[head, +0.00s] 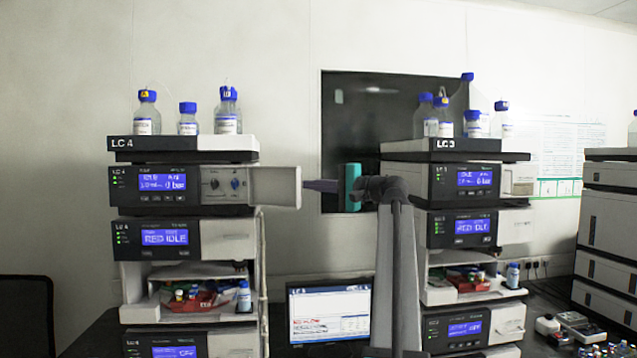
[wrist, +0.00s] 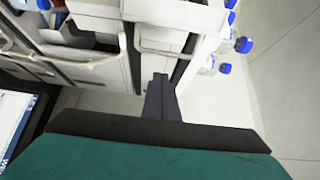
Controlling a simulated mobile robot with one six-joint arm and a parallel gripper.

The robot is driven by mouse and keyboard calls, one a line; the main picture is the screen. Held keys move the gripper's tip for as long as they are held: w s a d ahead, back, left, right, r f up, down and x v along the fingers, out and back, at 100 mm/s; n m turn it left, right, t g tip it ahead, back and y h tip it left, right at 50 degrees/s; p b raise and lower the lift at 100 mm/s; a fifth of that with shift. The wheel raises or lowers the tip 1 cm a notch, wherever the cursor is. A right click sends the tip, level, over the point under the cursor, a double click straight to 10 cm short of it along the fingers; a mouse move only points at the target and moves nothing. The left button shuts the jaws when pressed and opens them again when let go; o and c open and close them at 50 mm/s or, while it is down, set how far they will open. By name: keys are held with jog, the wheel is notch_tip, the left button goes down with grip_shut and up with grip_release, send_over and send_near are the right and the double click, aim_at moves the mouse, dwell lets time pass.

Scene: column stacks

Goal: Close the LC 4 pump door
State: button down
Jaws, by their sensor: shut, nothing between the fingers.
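The LC 4 stack (head: 190,240) stands on the left in the head view. Its pump module (head: 140,186), with a lit blue display, is just under the top tray. The pump door (head: 288,187) is a pale panel standing open at the module's right side, and the valves (head: 222,184) behind it are exposed. My gripper (head: 306,185) points left with its fingertips close to the door's outer edge; I cannot tell whether they touch. In the wrist view the dark fingers (wrist: 160,80) are together and empty, with pale panels ahead of them.
Bottles with blue caps (head: 147,112) stand on the LC 4 top tray. The LC 3 stack (head: 470,200) stands to the right, behind my arm. A monitor (head: 329,312) sits low between the stacks. The wall side above the door is clear.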

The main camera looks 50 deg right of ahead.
jog(key=shift+s+a+p, duration=0.3)
jog(key=shift+s+a, duration=0.1)
jog(key=shift+a, duration=0.25)
jog(key=shift+s+a+p, duration=0.3)
jog(key=shift+s+a, duration=0.1)
jog(key=shift+a, duration=0.2)
